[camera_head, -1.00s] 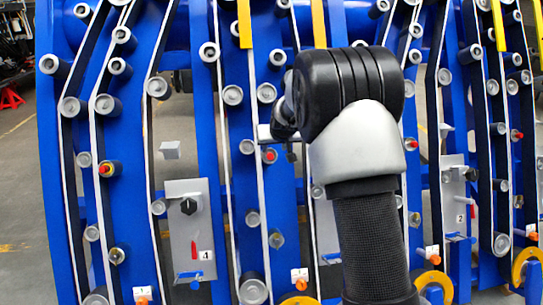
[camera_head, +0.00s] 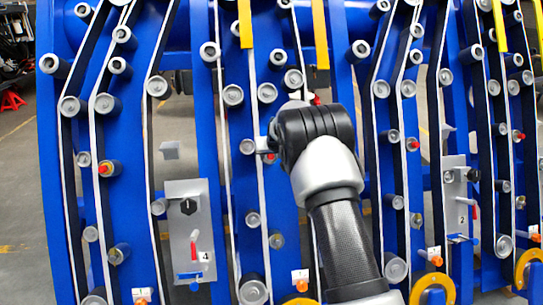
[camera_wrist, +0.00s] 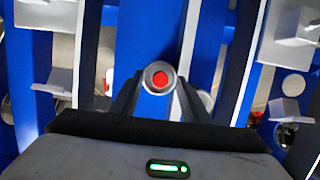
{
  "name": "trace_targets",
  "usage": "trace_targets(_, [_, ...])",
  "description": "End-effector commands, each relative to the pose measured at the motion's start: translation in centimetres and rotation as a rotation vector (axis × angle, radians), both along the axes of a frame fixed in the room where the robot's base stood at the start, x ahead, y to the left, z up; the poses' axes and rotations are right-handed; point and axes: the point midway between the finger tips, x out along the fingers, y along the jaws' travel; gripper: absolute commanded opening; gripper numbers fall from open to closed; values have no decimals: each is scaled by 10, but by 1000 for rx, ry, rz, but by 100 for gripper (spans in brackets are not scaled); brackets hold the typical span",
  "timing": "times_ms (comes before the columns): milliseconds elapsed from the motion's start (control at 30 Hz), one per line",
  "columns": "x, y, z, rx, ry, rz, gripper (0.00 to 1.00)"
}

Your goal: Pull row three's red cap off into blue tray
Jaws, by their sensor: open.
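In the wrist view, a round red cap (camera_wrist: 159,78) sits in the centre of a grey roller end (camera_wrist: 148,88), facing the camera. My gripper (camera_wrist: 158,98) is open, with one dark finger on each side of that roller; I cannot tell whether they touch it. In the head view, my gripper (camera_head: 265,150) is at the roller column in the middle left, with a small red spot beside it. Its fingers are small and partly hidden there. No row number is readable at this roller. I cannot make out a blue tray clearly; my arm covers part of the middle panels.
Other red caps show on rollers at left (camera_head: 104,169) and right (camera_head: 413,144). Grey plates marked 4 (camera_head: 180,230) and 2 (camera_head: 455,205) carry red levers and small blue parts. Blue frame ribs and many rollers stand close around my gripper.

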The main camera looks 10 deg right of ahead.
Motion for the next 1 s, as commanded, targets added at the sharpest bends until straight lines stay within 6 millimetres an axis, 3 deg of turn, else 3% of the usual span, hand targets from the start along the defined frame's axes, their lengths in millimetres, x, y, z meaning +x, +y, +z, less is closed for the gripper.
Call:
trace_targets(33, [0, 0, 0, 0, 0, 0, 42])
trace_targets(300, [0, 0, 0, 0, 0, 0, 0])
trace_targets(1000, [-22, 0, 13, 0, 0, 0, 0])
